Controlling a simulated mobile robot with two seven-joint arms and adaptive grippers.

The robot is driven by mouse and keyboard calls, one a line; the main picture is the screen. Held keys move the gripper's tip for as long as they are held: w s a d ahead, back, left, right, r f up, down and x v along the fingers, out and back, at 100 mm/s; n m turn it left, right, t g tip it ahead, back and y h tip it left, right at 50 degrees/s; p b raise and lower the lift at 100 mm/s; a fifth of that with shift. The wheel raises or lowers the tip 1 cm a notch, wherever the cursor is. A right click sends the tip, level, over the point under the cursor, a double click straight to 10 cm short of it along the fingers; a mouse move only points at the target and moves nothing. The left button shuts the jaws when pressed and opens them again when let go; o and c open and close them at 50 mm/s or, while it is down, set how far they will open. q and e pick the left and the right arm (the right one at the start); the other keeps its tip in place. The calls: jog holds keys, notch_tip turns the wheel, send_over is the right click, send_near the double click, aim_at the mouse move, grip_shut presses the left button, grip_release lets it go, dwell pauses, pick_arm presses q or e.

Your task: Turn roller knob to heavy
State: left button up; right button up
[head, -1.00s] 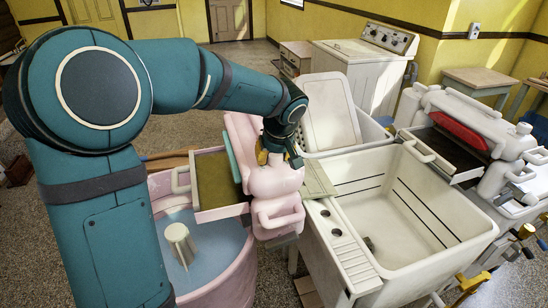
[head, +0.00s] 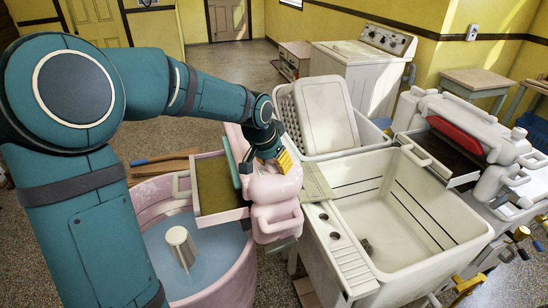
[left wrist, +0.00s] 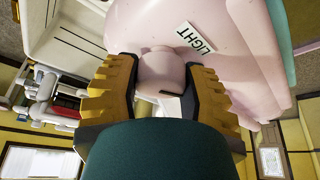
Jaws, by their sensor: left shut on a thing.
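The pink wringer head (head: 275,222) stands over the pink washer tub (head: 232,285) in the head view. Its round pink roller knob (left wrist: 163,74) shows between my left gripper's yellow fingers (left wrist: 164,82) in the left wrist view. The fingers are shut on the knob from both sides. A white label reading LIGHT (left wrist: 195,37) is on the pink body beside the knob. No HEAVY label shows. In the head view my left gripper (head: 274,162) is at the top of the wringer head, and the knob is hidden there. My right gripper is not in view.
A tray (head: 218,190) juts left from the wringer over the water-filled tub. A second, white wringer (head: 470,115) is farther right.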

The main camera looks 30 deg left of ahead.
pick_arm(q)
jog(key=m+h, duration=0.1)
jog(key=m, duration=0.1)
jog(key=shift+f+m, duration=0.1)
jog(key=shift+m, duration=0.3)
jog(key=m, duration=0.2)
jog(key=m+g+h, duration=0.1)
jog(key=m, duration=0.1)
jog(key=shift+m+h+b, duration=0.3)
jog(key=shift+b, duration=0.1)
jog(key=m+g, duration=0.1)
jog(key=m, duration=0.1)
jog(key=shift+s+m+h, duration=0.1)
jog(key=shift+m+h, duration=0.2)
jog(key=shift+m, duration=0.1)
jog(key=shift+d+m+g+h, duration=0.1)
jog(key=shift+m+g+h, duration=0.25)
jog(key=shift+m, duration=0.55)
jog(key=m+g+p, duration=0.1)
jog(key=m+g, duration=0.1)
jog(key=m, duration=0.2)
jog(key=shift+m, duration=0.3)
jog(key=m+g+p, duration=0.1)
jog(key=m, duration=0.2)
jog(key=shift+s+p, duration=0.1)
jog(key=shift+p, duration=0.25)
jog(key=shift+m+g+p, duration=0.35)
jog(key=shift+m+p, duration=0.05)
jog(key=shift+m, duration=0.9)
